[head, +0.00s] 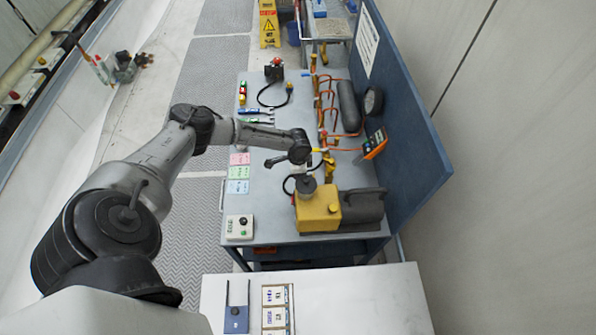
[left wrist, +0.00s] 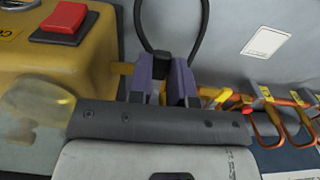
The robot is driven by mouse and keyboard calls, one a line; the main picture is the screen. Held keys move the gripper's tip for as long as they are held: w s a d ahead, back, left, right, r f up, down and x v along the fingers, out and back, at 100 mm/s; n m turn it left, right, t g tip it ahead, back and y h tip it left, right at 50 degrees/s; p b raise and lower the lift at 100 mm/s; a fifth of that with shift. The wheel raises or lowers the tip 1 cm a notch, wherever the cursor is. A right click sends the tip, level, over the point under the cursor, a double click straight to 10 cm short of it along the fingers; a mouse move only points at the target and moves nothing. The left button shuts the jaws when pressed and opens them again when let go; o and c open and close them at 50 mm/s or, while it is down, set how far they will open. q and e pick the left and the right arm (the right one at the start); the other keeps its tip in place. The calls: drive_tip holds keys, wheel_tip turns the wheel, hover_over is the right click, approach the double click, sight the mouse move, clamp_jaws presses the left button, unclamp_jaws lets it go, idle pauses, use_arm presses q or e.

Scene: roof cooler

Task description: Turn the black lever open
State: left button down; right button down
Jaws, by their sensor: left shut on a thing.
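My left gripper (left wrist: 163,92) has its two purple-grey fingers closed around a small dark piece (left wrist: 164,66) that looks like the black lever. Most of the lever is hidden by the fingers, so its angle cannot be told. A brass-coloured pipe shows on both sides of the fingers. In the head view my left wrist (head: 299,149) is over the bench beside the pipe line and covers the lever and fingertips. My right gripper is not in view.
A yellow machine (head: 317,208) with a dark motor stands close by; its red button (left wrist: 65,18) shows in the left wrist view. Orange looped pipes (head: 327,100), a dark cylinder (head: 349,107) and an orange meter (head: 375,145) line the blue back panel (head: 405,130). The front table (head: 370,300) is mostly clear.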

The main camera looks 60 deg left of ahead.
use_arm(q)
drive_tip(key=shift+m, duration=0.3)
drive_tip(key=shift+w+a+f+m+b, duration=0.15)
drive_tip(key=shift+a+m+b, duration=0.15)
drive_tip(key=shift+m, duration=0.2)
drive_tip(key=w+m+b, duration=0.1)
drive_tip(key=m+b, duration=0.1)
drive_tip(key=m, duration=0.3)
drive_tip(key=w+a+m+b, duration=0.1)
drive_tip(key=w+m+b, duration=0.1)
drive_tip(key=m, duration=0.3)
drive_tip(key=w+m+b, duration=0.2)
drive_tip(key=m, duration=0.3)
drive_tip(key=shift+w+a, duration=0.15)
drive_tip(key=shift+a, duration=0.2)
drive_tip(key=shift+w, duration=0.1)
drive_tip(key=c, duration=1)
unclamp_jaws()
drive_tip(key=shift+c, duration=0.2)
